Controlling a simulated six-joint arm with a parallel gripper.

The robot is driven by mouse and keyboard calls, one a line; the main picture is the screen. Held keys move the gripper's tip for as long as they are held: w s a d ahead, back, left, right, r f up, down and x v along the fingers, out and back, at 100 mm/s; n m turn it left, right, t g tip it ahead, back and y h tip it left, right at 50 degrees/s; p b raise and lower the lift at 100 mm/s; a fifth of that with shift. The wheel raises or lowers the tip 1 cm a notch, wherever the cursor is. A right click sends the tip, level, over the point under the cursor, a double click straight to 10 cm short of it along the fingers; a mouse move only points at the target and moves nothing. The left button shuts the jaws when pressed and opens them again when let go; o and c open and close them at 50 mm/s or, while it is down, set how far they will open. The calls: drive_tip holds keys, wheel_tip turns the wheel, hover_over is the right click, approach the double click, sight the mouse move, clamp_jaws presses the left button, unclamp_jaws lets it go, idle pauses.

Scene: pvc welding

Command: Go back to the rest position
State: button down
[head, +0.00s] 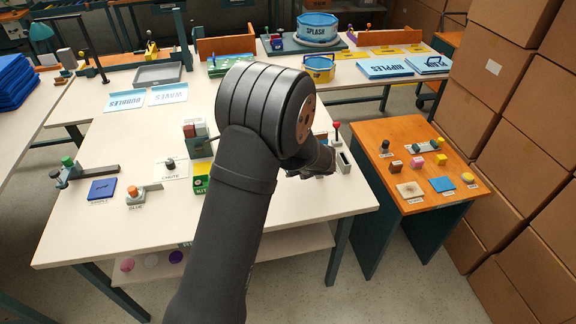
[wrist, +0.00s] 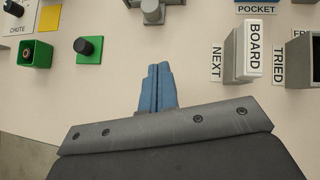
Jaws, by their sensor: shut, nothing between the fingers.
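My gripper (wrist: 160,72) shows in the wrist view with its two blue fingers pressed together and nothing between them. It is over the pale table (wrist: 130,125), but its height above the surface is hard to judge. A grey fixture (wrist: 152,10) lies just ahead of the fingertips. In the head view my dark arm reaches across the white table (head: 130,215) toward its right side, and the fingers are hidden behind the arm.
In the wrist view, a green block with a black knob (wrist: 89,48) and an open green box (wrist: 37,54) stand left; a grey holder labelled BOARD (wrist: 243,52) stands right. An orange side table (head: 400,145) holds small coloured pieces. Stacked cardboard boxes (head: 500,110) line the right.

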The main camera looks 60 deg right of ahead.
drive_tip(key=shift+v, duration=1)
drive_tip(key=x, duration=0.9)
drive_tip(key=shift+w+d+f, duration=0.15)
drive_tip(key=shift+f, duration=0.1)
drive_tip(key=w, duration=0.1)
drive_tip(key=w+d, duration=0.1)
drive_tip(key=shift+w+d+f, duration=0.1)
drive_tip(key=shift+w+d, duration=0.4)
drive_tip(key=shift+w, duration=0.15)
